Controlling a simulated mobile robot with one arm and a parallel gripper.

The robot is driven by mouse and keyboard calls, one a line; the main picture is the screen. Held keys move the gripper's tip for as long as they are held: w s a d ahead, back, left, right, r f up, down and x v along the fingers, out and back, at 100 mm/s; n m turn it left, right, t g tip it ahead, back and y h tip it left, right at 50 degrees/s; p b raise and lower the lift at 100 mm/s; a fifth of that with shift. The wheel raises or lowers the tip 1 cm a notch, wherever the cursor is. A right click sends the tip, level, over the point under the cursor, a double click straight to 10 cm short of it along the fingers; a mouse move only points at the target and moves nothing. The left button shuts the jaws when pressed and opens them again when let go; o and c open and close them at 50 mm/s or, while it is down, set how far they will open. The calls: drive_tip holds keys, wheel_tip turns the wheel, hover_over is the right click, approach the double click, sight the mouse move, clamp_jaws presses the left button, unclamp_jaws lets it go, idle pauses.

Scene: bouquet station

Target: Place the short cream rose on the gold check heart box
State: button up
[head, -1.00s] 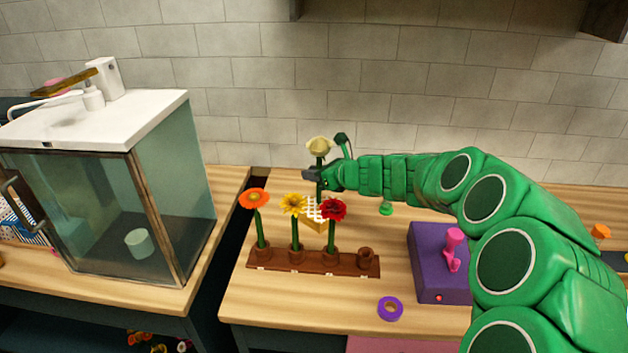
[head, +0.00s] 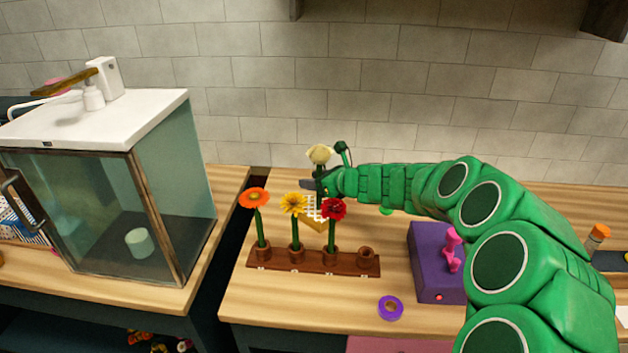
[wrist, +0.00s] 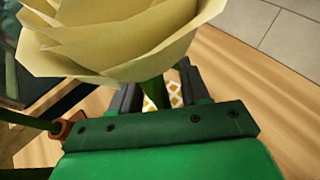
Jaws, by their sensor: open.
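The cream rose (head: 319,154) stands upright at my gripper (head: 314,186), above and behind the flower rack. In the wrist view the cream rose (wrist: 110,40) fills the upper left, and its green stem (wrist: 154,92) passes between the two dark fingers of my gripper (wrist: 160,88). The jaws are open around the stem. The gold check heart box (head: 316,209) sits on the table behind the rack, partly hidden by the flowers. A bit of its gold and white check (wrist: 176,94) shows between the fingers.
A brown rack (head: 313,262) holds an orange flower (head: 255,197), a yellow flower (head: 294,203) and a red flower (head: 334,209); its right hole is empty. A purple box (head: 432,262), purple tape roll (head: 390,307) and glass cabinet (head: 100,210) stand nearby.

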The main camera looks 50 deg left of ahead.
drive_tip(key=shift+r, duration=0.15)
drive_tip(key=shift+d, duration=0.2)
drive_tip(key=v, duration=1.1)
drive_tip(key=shift+d, duration=0.3)
drive_tip(key=shift+w+r, duration=0.1)
drive_tip(key=shift+r, duration=0.15)
